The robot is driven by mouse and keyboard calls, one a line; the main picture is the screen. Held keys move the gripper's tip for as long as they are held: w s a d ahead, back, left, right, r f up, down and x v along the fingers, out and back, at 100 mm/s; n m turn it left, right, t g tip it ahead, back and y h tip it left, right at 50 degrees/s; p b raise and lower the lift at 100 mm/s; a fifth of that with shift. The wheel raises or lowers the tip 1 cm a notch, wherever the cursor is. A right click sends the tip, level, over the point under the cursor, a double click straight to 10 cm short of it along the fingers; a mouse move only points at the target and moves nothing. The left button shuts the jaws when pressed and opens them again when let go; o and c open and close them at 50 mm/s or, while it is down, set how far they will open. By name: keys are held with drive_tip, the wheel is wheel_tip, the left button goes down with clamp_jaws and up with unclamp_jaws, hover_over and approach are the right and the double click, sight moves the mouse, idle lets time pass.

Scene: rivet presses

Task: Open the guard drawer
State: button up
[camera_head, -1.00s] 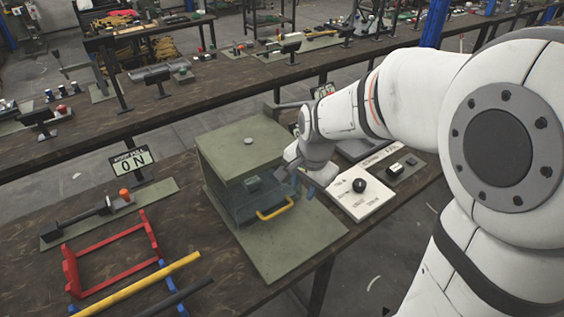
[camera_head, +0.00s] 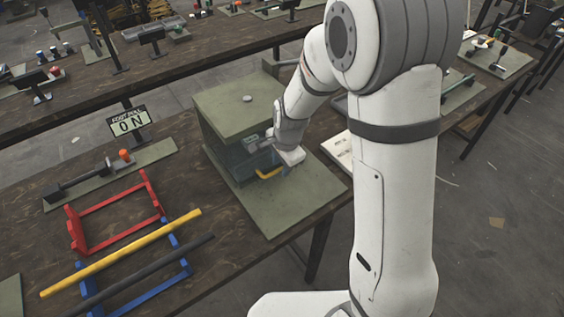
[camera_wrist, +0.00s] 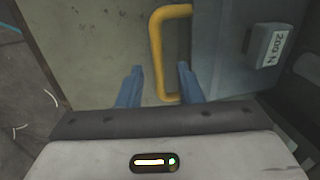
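The guard drawer (camera_head: 228,165) is a dark, see-through front set in a green-grey press box (camera_head: 240,105) on the bench. Its yellow handle (camera_head: 268,173) is a bar bent at its ends, partly hidden by my arm in the head view. In the wrist view the handle (camera_wrist: 157,50) stands ahead of my gripper (camera_wrist: 161,85), in line with the space between the two blue fingers. The fingers are apart. The handle's lower end lies close to the right finger; I cannot tell whether they touch. The drawer front (camera_wrist: 225,50) is at the right.
A green-grey base plate (camera_head: 290,205) extends in front of the box and looks clear. A red frame (camera_head: 112,212) and yellow and black bars (camera_head: 120,255) lie to the left. A white panel (camera_head: 340,150) is on the right.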

clamp_jaws()
idle(0.3)
idle(0.4)
